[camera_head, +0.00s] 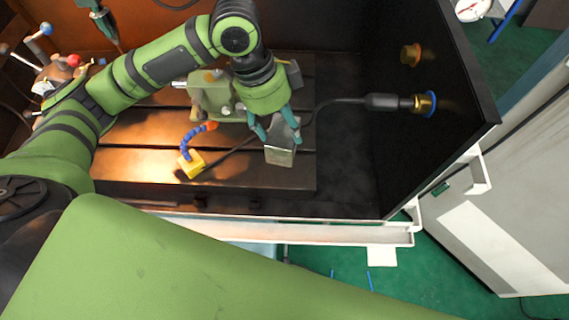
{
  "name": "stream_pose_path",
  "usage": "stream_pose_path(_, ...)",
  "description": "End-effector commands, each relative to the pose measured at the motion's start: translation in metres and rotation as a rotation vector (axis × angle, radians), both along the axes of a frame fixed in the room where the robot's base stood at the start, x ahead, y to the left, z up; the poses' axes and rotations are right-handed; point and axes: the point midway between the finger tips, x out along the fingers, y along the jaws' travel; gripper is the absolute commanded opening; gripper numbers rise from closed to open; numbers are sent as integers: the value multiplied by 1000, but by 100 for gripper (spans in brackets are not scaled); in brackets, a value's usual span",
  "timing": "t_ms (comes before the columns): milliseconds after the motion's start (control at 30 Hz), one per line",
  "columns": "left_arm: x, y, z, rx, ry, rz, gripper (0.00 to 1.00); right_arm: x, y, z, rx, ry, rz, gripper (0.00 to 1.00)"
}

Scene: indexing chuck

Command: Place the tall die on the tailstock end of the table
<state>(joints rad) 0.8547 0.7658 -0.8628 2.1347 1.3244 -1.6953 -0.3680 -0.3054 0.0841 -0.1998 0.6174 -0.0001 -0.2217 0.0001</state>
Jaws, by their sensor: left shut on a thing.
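My left gripper (281,139) reaches down from above with its teal fingers shut on a grey metal block, the tall die (281,155). The die is near the right end of the slotted table (240,175), and its upper part is between the fingers. I cannot tell whether its underside touches the table. A grey-green tailstock-like unit (213,96) stands on the table just left of and behind the gripper, partly hidden by the arm. My right gripper is not in view.
A yellow block with a blue segmented hose (190,165) sits on the table left of the die. A black cable with a plug (385,102) runs to the dark right wall (440,60). The table's front left is bare.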

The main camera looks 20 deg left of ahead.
Motion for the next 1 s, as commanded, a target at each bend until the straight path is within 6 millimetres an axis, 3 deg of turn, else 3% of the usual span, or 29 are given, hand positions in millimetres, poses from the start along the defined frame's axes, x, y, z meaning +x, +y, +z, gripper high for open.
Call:
stream_pose_path(267, 0, -8, 4, 2, -4, -194, 8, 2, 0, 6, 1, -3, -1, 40)
stream_pose_path(600, 0, -8, -45, 4, -4, -208, 8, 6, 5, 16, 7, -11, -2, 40)
stream_pose_path(1000, 0, -8, -78, 3, -3, -206, 8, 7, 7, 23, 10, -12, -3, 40)
